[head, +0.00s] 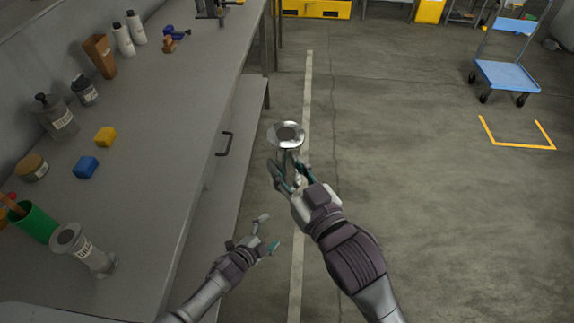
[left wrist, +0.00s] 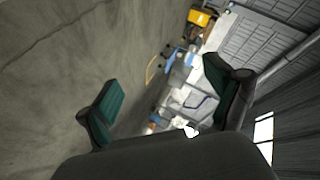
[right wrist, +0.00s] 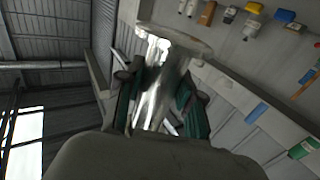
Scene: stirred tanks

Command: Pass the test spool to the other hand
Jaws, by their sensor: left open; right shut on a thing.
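The test spool (head: 287,134) is a shiny metal piece with a wide round flange on top and a narrower body. It is held upright over the floor beside the bench. My right gripper (head: 289,175) is shut on its body below the flange. In the right wrist view the spool (right wrist: 158,80) stands between the green finger pads (right wrist: 158,108). My left gripper (head: 266,233) is open and empty, lower and to the left of the spool, apart from it. In the left wrist view its pads (left wrist: 160,95) are wide apart with nothing between.
The grey bench (head: 165,150) runs along the left, with a drawer handle (head: 224,144). On it are a green cup (head: 36,222), blue block (head: 86,167), yellow block (head: 105,137) and bottles. A blue cart (head: 507,75) stands far right. The floor (head: 430,220) at right is clear.

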